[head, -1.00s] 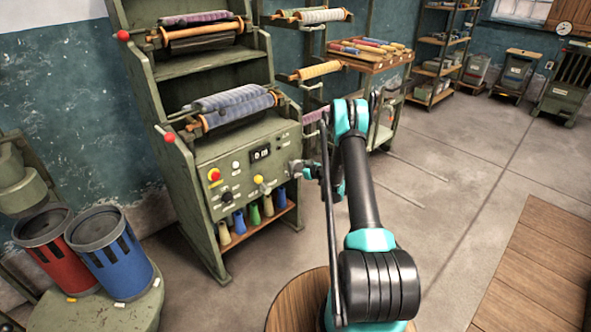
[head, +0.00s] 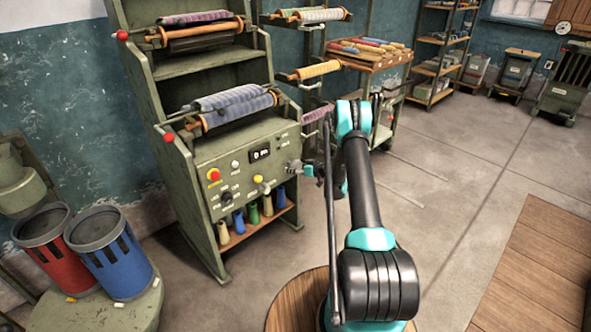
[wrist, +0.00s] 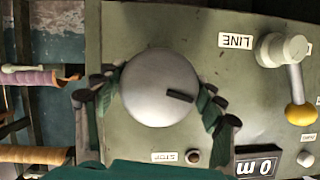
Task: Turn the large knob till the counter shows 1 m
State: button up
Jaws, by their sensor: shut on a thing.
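The large silver knob (wrist: 160,88), with a dark pointer mark on its face, fills the middle of the wrist view. My gripper (wrist: 160,97) is shut on it, with a finger against each side of its rim. The counter (wrist: 257,167) shows at the bottom edge of the wrist view, partly cut off, with a 0 and an m legible. The counter (head: 260,154) is too small to read in the head view.
A small button (wrist: 193,157) is by the STOP label. A red button (head: 213,175) is at the panel's left. Yarn cones (head: 253,213) stand on the shelf below.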

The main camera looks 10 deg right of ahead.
jog(key=m+g+y, duration=0.1)
jog(key=m+y, duration=0.1)
jog(key=m, duration=0.2)
jog(key=m+y, duration=0.2)
jog(key=m, duration=0.2)
jog(key=shift+g+y, duration=0.3)
jog(key=shift+y, duration=0.1)
jog(key=shift+r, duration=0.1)
dwell(0.4)
jog(key=o, duration=1.2)
jog(key=shift+s, duration=0.1)
jog(key=v, duration=1.2)
